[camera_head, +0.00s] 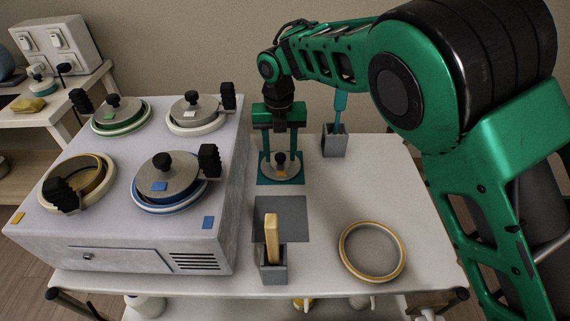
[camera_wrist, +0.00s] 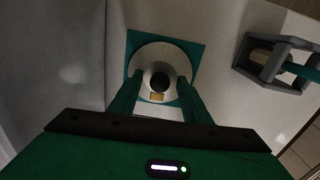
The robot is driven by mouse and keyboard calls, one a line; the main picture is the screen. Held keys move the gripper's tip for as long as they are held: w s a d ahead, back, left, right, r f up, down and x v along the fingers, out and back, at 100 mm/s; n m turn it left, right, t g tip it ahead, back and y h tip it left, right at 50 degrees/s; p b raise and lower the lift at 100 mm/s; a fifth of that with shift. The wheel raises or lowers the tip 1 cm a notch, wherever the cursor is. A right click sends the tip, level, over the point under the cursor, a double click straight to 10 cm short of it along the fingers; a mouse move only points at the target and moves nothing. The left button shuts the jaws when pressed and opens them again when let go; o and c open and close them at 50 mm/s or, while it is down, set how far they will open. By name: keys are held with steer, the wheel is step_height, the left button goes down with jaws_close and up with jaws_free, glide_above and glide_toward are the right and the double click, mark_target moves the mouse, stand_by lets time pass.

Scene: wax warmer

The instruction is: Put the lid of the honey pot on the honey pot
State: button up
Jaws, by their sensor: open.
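The honey pot (camera_head: 97,181) is the open pot with a yellow inside at the front left of the warmer, with a black handle at its near side. Its lid is a grey disc (camera_head: 268,171) with a black knob and a small orange tag, lying flat on a teal mat (camera_head: 292,181). My gripper (camera_head: 281,152) points down over this lid. In the wrist view my gripper (camera_wrist: 158,88) is open, with one finger on each side of the lid's knob (camera_wrist: 160,82). I cannot tell whether the fingers touch the knob.
The warmer (camera_head: 120,233) also holds blue, green and white pots, all lidded. A grey holder (camera_head: 273,274) with a wooden stick, a dark mat (camera_head: 291,212) and a yellow-rimmed ring (camera_head: 345,263) are nearer. A grey holder (camera_head: 334,146) with a teal tool stands behind right.

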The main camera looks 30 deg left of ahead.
mark_target(280, 155)
steer(key=shift+c, duration=0.6)
jaws_close()
steer(key=shift+s+r, duration=0.1)
steer(key=shift+r, duration=0.45)
steer(key=shift+r, duration=1.6)
